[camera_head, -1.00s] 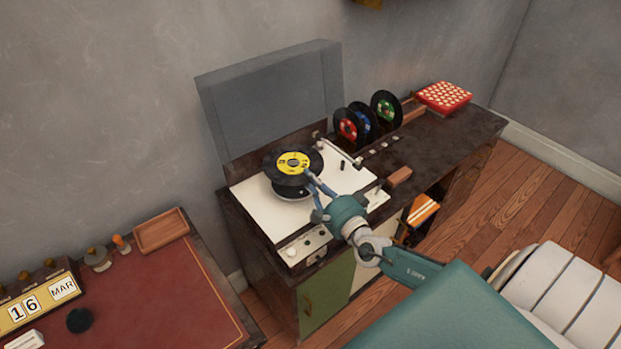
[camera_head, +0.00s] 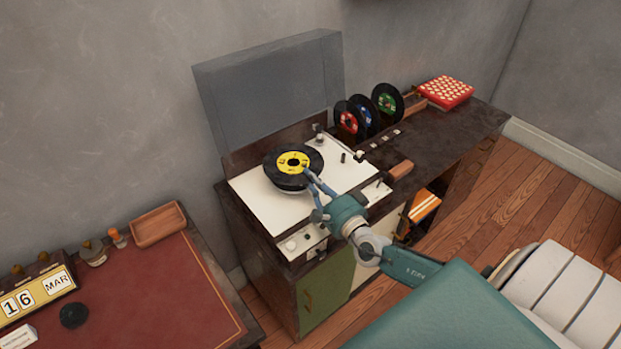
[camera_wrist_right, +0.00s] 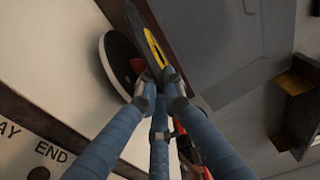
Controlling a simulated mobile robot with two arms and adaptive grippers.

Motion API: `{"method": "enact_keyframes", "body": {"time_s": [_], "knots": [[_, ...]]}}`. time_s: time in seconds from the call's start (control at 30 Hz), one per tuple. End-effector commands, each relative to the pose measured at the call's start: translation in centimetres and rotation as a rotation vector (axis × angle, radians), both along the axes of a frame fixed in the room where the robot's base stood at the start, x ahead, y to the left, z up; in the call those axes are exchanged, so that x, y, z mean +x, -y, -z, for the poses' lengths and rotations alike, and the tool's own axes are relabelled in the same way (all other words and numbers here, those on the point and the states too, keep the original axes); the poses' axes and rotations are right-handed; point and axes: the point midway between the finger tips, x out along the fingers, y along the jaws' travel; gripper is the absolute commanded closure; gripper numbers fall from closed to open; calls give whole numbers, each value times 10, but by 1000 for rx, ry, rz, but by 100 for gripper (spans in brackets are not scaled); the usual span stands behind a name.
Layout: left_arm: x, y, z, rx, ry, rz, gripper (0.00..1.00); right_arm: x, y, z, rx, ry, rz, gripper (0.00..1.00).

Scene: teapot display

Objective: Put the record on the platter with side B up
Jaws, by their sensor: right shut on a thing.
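The black record with a yellow label (camera_head: 284,163) is held nearly flat over the turntable's platter. My right gripper (camera_head: 309,176) is shut on its near right edge. The label's print is too small to read, so I cannot tell which side is up. The platter is mostly hidden under the record in the head view; in the right wrist view its rim (camera_wrist_right: 112,63) shows below the record (camera_wrist_right: 152,34), with a gap between them. My right gripper's fingertips (camera_wrist_right: 160,88) pinch the record there. The white turntable deck (camera_head: 258,207) lies around the platter. My left gripper is not in view.
The turntable's grey lid (camera_head: 270,95) stands open behind. Several records (camera_head: 349,119) stand in a rack at the back right, near a red patterned box (camera_head: 446,91). A red-topped desk (camera_head: 150,290) with a calendar (camera_head: 38,294) is at the left.

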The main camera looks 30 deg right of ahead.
Motion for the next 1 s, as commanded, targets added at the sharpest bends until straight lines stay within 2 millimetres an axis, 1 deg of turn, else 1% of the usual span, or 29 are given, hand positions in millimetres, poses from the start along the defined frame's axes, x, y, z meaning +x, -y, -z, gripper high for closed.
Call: {"method": "enact_keyframes", "body": {"time_s": [0.7,0.73,0.8,0.83,1.0], "knots": [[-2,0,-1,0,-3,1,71,0,0,0,0,1,0,100],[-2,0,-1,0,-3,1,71,0,0,0,0,1,0,87],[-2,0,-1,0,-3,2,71,0,0,0,0,1,0,73],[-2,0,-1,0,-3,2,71,0,0,0,0,1,0,71],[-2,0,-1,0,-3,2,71,0,0,0,0,1,0,71]]}}
